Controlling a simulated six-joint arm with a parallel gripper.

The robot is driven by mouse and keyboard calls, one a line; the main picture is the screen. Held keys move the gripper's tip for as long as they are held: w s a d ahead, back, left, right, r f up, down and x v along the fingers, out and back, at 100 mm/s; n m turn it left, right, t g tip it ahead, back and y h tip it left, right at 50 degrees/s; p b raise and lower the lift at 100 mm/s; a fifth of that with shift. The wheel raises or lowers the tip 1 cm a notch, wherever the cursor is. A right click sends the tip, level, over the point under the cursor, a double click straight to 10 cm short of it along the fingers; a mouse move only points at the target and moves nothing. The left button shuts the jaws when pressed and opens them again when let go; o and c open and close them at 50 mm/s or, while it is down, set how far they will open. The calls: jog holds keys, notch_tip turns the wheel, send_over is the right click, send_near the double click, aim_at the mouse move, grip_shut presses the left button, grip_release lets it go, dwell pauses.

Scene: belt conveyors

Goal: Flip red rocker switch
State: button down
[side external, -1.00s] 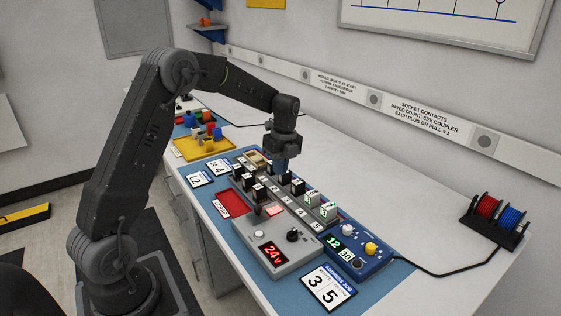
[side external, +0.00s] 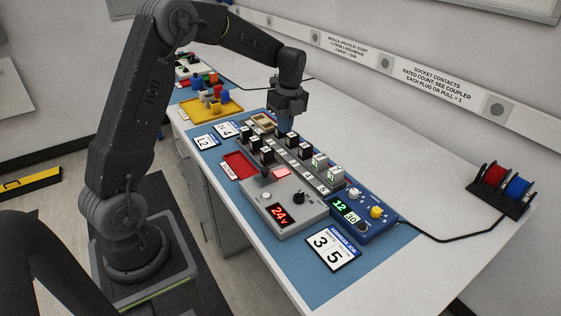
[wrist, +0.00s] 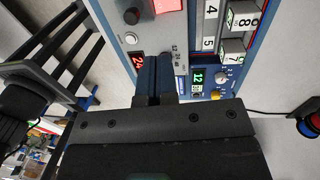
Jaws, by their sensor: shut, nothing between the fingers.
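A lit red square (side external: 281,174), which looks like the rocker switch, is on top of the grey 24 V box (side external: 286,197). It also shows pale pink at the top edge of the wrist view (wrist: 167,6). A dark reddish knob (side external: 264,172) stands beside it, also in the wrist view (wrist: 131,16). My gripper (side external: 286,124) points down above the rows of modules, behind the grey box and apart from the red square. In the wrist view its blue fingers (wrist: 157,62) are together and empty, covering part of the grey box.
Black and white modules (side external: 292,138) stand in rows on a grey rack behind the box. A blue unit (side external: 362,216) with a green display is to the right. A red tray (side external: 239,165) and number cards (side external: 332,248) lie around. Cable spools (side external: 502,187) sit at far right.

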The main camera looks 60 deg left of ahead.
aim_at(283, 172)
jog(key=f, duration=0.4)
jog(key=s+f, duration=0.1)
jog(key=f, duration=0.9)
jog(key=shift+s, duration=0.35)
jog(key=shift+s+f, duration=0.15)
jog(key=shift+f, duration=0.15)
jog(key=shift+w+r, duration=0.25)
jog(key=shift+w, duration=0.6)
jog(key=shift+r, duration=0.1)
notch_tip(283, 172, up, 14)
jog(key=w, duration=0.1)
jog(key=shift+w, duration=0.35)
